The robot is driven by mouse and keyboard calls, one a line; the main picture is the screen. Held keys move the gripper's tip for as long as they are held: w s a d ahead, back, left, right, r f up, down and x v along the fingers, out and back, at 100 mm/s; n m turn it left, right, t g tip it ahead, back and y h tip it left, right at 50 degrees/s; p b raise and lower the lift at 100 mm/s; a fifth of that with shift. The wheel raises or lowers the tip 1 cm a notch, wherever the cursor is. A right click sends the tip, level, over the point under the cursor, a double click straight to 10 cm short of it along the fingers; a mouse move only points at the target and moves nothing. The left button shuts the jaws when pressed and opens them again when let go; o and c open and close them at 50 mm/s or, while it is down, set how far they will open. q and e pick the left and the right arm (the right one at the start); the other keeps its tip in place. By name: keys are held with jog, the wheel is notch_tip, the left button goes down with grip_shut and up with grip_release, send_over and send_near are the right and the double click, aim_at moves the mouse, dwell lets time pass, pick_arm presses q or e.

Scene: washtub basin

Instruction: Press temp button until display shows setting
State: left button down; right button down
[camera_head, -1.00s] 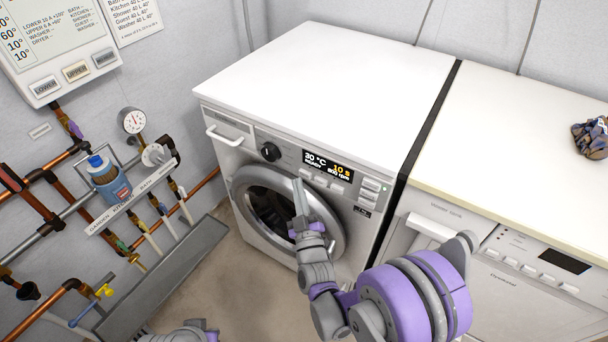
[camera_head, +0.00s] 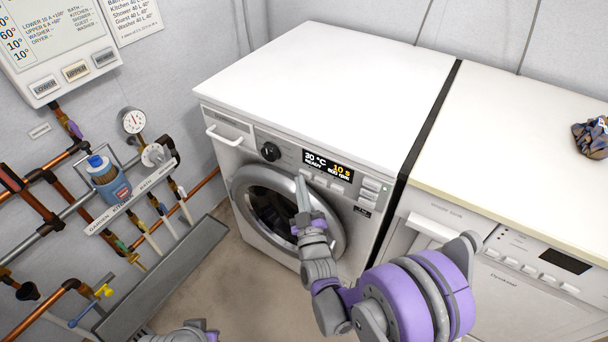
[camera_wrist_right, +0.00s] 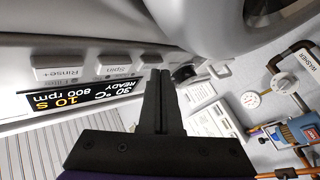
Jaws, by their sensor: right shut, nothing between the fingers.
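The display also shows upside down in the right wrist view (camera_wrist_right: 70,100). Beside it there are the Rinse+ button (camera_wrist_right: 58,74), the Spin button (camera_wrist_right: 117,70) and a third button (camera_wrist_right: 152,61), whose label is hidden behind my fingers. My right gripper (camera_head: 302,180) is shut and empty, its tips just below the button row, near the third button. Contact cannot be told. Only a grey and purple part of my left arm (camera_head: 190,332) shows at the bottom edge.
The round door (camera_head: 285,210) lies below the panel, and a dial (camera_head: 270,151) sits left of the display. A second white appliance (camera_head: 500,270) stands to the right. Copper pipes, a gauge (camera_head: 133,121) and a trough (camera_head: 165,280) line the left wall.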

jog(key=shift+w+d, duration=0.15)
jog(key=shift+w, duration=0.05)
dwell(0.3)
jog(key=shift+s, duration=0.1)
jog(key=shift+s+a, duration=0.5)
jog(key=shift+s, duration=0.1)
jog(key=s+a, duration=0.1)
jog(key=s, duration=0.1)
jog(key=s+a, duration=0.2)
dwell(0.6)
dwell(1.5)
